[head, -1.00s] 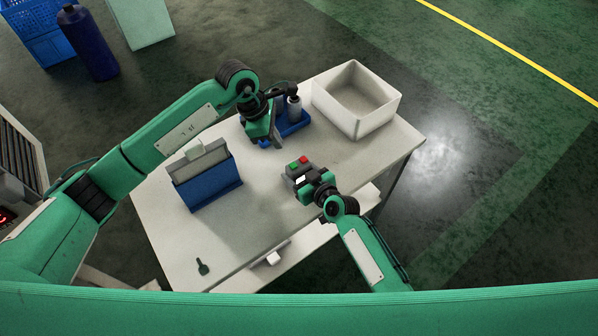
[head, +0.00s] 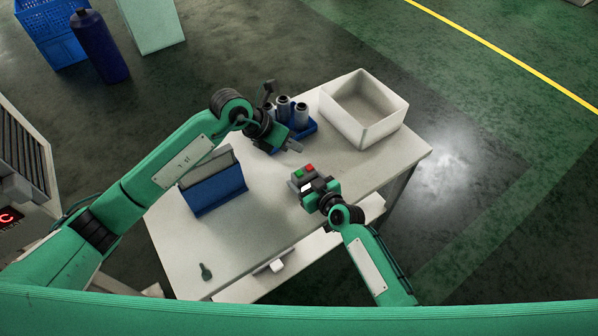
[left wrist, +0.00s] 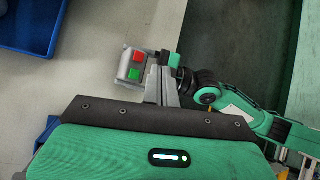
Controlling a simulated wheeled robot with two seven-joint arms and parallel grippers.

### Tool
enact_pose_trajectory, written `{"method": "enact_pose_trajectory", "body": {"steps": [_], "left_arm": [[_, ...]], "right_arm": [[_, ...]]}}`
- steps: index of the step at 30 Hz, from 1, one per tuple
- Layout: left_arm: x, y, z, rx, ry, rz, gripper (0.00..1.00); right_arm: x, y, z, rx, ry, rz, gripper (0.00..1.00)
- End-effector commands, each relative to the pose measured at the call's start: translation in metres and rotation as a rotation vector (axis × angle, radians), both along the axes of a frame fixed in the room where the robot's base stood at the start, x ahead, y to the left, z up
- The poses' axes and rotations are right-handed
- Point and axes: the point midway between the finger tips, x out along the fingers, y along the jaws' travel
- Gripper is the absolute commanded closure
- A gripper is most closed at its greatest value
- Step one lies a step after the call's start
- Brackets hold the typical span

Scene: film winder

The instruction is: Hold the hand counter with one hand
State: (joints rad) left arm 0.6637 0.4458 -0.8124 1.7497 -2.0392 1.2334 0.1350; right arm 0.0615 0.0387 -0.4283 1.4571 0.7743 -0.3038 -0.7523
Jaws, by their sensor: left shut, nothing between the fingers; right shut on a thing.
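The hand counter appears to be the small grey box (head: 302,175) with a red and a green button at the right front of the table. It also shows in the left wrist view (left wrist: 131,68), buttons facing up. My right gripper (head: 311,188) is shut on its near side; the fingertips are mostly hidden. My left gripper (head: 290,146) is shut and empty, above the table behind the counter and apart from it in the head view. Its closed grey fingers (left wrist: 172,92) point toward the counter's side in the left wrist view; I cannot tell the gap.
A blue tray (head: 311,128) with several grey cylinders stands behind my left gripper. A white bin (head: 391,128) stands at the back right, a blue holder (head: 214,193) at the left. A small dark green tool (head: 205,271) lies at the front left. The middle of the table (head: 250,225) is clear.

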Motion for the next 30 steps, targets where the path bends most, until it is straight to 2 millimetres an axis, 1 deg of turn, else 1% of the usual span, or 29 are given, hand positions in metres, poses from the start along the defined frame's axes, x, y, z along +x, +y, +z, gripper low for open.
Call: {"method": "enact_pose_trajectory", "body": {"steps": [3, 7, 20, 23, 26, 30], "left_arm": [[-0.001, -0.002, 0.003, -0.068, 0.054, 0.103, 1.0], [-0.001, -0.003, 0.006, -0.11, 0.09, 0.166, 1.0], [-0.001, -0.003, 0.006, -0.124, 0.102, 0.188, 1.0], [-0.001, -0.003, 0.003, -0.124, 0.103, 0.188, 1.0], [-0.001, -0.003, -0.006, -0.122, 0.105, 0.188, 1.0], [-0.001, -0.003, -0.025, -0.123, 0.105, 0.189, 1.0]], "right_arm": [[0.0, 0.0, 0.0, 0.0, 0.0, 0.0, 0.58], [0.0, 0.0, 0.0, 0.0, 0.0, 0.0, 0.58], [0.0, 0.0, 0.0, 0.0, 0.0, 0.0, 0.58], [0.0, 0.0, 0.0, 0.0, 0.0, 0.0, 0.58], [0.0, 0.0, 0.0, 0.0, 0.0, 0.0, 0.58], [0.0, 0.0, 0.0, 0.0, 0.0, 0.0, 0.58]]}}
